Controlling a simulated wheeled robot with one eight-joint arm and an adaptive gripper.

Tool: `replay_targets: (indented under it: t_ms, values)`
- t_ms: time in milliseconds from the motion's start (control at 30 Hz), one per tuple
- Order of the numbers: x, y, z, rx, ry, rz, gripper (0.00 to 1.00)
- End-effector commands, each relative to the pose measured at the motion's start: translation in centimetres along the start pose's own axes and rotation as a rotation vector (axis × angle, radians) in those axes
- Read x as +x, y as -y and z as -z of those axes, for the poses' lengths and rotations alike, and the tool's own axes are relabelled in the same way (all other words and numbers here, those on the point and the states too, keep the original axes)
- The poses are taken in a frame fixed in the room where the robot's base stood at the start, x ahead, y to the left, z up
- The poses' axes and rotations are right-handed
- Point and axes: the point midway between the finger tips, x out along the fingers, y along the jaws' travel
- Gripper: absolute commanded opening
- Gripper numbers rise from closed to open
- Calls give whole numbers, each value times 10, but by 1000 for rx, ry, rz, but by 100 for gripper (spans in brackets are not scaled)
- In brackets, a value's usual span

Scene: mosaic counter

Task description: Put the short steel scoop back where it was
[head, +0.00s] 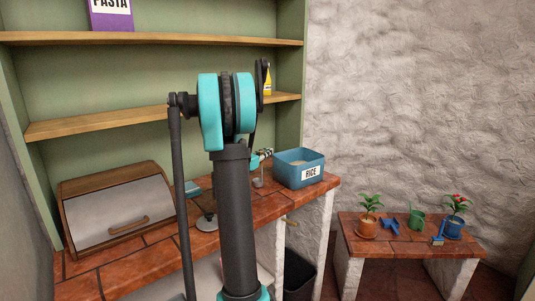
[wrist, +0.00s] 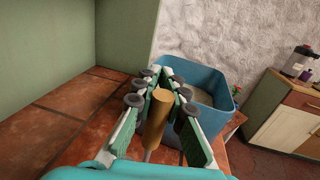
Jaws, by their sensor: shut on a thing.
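In the wrist view my gripper (wrist: 160,88) is shut on the short steel scoop by its wooden handle (wrist: 157,112). A grey metal stem (wrist: 147,155) runs from the handle toward the bottom of the picture. In the head view my gripper (head: 264,155) is partly hidden behind my arm. A small grey steel bowl (head: 258,182), apparently the scoop's, shows just below it, left of the rice bin. I cannot tell whether it touches the counter. The blue bin labelled RICE (head: 300,180) stands open at the counter's right end; it also shows in the wrist view (wrist: 214,118).
The tiled counter (head: 95,284) holds a bread box (head: 122,212) at left and a round metal object (head: 208,222) beside my arm. Shelves (head: 75,125) are behind. A low table (head: 395,246) with plants stands right. A dark bin (head: 299,272) is below.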

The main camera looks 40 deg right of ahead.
Motion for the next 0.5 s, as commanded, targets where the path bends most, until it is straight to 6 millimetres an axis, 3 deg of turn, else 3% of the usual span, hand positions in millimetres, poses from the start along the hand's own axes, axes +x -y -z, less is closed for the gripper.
replay_targets:
  t_ms: [267, 300, 433, 500]
  values:
    - [0, 0, 2, 0, 0, 0, 0]
    - [0, 0, 2, 0, 0, 0, 14]
    - [0, 0, 2, 0, 0, 0, 30]
    - [0, 0, 2, 0, 0, 0, 33]
